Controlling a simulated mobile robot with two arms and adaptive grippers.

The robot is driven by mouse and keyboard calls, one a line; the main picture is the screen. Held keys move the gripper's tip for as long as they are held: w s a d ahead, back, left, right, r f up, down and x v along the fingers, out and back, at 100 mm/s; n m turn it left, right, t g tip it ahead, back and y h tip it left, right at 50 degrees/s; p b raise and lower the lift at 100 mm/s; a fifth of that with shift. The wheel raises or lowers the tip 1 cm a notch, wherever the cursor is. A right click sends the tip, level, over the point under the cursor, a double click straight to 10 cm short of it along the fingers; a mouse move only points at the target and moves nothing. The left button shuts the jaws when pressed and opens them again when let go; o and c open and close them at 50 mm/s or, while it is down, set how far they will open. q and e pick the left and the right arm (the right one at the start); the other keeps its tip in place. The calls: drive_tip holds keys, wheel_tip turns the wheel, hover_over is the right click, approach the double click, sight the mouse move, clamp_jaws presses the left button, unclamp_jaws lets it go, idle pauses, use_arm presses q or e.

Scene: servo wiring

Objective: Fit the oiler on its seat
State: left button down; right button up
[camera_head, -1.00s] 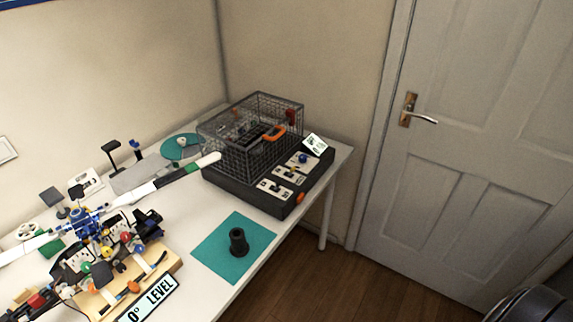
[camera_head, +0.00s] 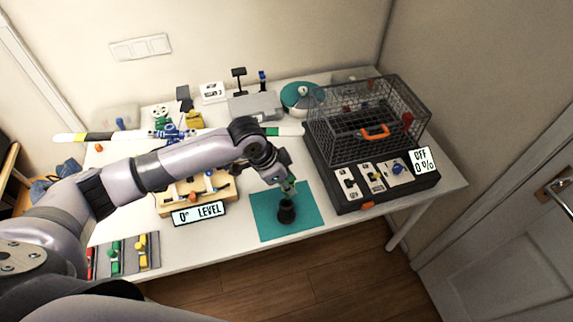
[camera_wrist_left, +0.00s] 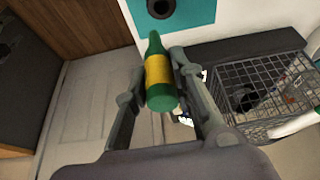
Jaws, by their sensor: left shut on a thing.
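The oiler (camera_wrist_left: 157,72) is a green bottle with a yellow band. My left gripper (camera_wrist_left: 160,62) is shut on it, with a finger on each side, and the narrow neck points away from the palm. In the head view my left gripper (camera_head: 287,184) is at or just above the seat (camera_head: 287,212), a black hollow round holder on a teal mat (camera_head: 262,217). In the wrist view the seat's dark opening (camera_wrist_left: 161,7) lies beyond the oiler's tip, apart from it in the picture. My right gripper is not in view.
A wire cage (camera_head: 365,118) on a black base with switches stands right of the mat. A wooden board with a "0° LEVEL" sign (camera_head: 198,213) is to the left, under my arm. A long beam (camera_head: 285,130) lies behind. The table's front edge is close to the mat.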

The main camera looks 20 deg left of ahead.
use_arm(q)
drive_tip(key=f, duration=0.1)
drive_tip(key=w+f+b, duration=0.1)
drive_tip(key=f, duration=0.1)
drive_tip(key=f+b, duration=0.1)
drive_tip(key=f, duration=0.1)
drive_tip(key=shift+w+a, duration=0.2)
drive_tip(key=shift+a, duration=0.2)
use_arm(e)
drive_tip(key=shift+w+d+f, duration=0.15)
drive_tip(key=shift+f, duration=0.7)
use_arm(q)
drive_tip(key=shift+r, duration=0.1)
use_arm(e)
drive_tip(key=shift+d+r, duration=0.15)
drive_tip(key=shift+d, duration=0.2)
use_arm(q)
drive_tip(key=shift+p, duration=0.3)
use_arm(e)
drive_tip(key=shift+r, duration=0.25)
use_arm(q)
drive_tip(key=shift+p, duration=0.6)
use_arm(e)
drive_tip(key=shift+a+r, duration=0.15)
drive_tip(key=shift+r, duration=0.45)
use_arm(q)
drive_tip(key=shift+f+b, duration=0.5)
drive_tip(key=shift+f, duration=0.3)
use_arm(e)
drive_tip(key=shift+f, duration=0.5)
